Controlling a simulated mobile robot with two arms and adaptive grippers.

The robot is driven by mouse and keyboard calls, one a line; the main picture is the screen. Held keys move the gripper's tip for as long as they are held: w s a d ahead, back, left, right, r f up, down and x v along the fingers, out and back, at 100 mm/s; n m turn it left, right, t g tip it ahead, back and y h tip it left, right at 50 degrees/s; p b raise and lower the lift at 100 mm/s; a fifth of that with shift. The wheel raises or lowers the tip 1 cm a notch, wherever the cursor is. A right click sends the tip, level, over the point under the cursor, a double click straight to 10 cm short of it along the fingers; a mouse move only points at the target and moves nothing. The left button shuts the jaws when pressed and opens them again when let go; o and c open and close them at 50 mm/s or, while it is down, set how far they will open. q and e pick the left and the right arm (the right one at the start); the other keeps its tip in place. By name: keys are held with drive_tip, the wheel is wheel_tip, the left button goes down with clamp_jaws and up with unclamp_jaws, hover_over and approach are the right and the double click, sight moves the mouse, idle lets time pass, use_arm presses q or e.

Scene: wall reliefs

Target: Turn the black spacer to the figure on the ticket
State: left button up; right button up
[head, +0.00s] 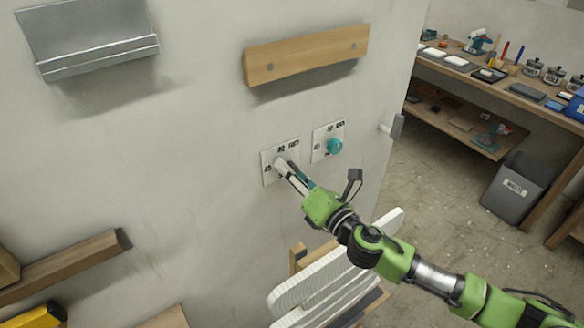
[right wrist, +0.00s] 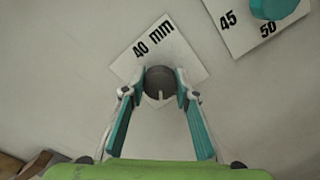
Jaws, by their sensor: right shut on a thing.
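The black spacer (right wrist: 160,82) is a round dark knob in the right wrist view, with a pale line on its face pointing down in that picture. My right gripper (right wrist: 161,92) is shut on it, one teal finger at each side. A white card (right wrist: 184,62) behind it reads "40 mm"; I cannot tell whether this is the ticket. In the head view my right gripper (head: 280,166) reaches the left white plate (head: 268,178), whose printing is too small to read. The fingers hide the spacer there. My left gripper is out of view.
A teal knob (head: 335,146) sits on a second white plate (head: 318,153) to the right; "45" and "50" show beside it in the wrist view. A wooden rail (head: 300,58) is above. A white slatted thing (head: 325,287) stands below my right arm.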

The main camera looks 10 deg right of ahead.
drive_tip(key=n, duration=0.2)
drive_tip(key=r+n+p, duration=0.1)
drive_tip(key=n, duration=0.1)
drive_tip(key=shift+w, duration=0.15)
drive_tip(key=shift+f+n+p, duration=0.1)
drive_tip(key=shift+n+p, duration=0.55)
drive_tip(key=shift+n, duration=0.55)
drive_tip(key=o, duration=1.1)
drive_tip(key=shift+f, duration=0.15)
drive_tip(key=shift+w+a+f, duration=0.15)
drive_tip(key=shift+w+f, duration=0.1)
drive_tip(key=shift+s, duration=0.2)
drive_tip(key=v, duration=1.1)
drive_tip(key=shift+s, duration=0.25)
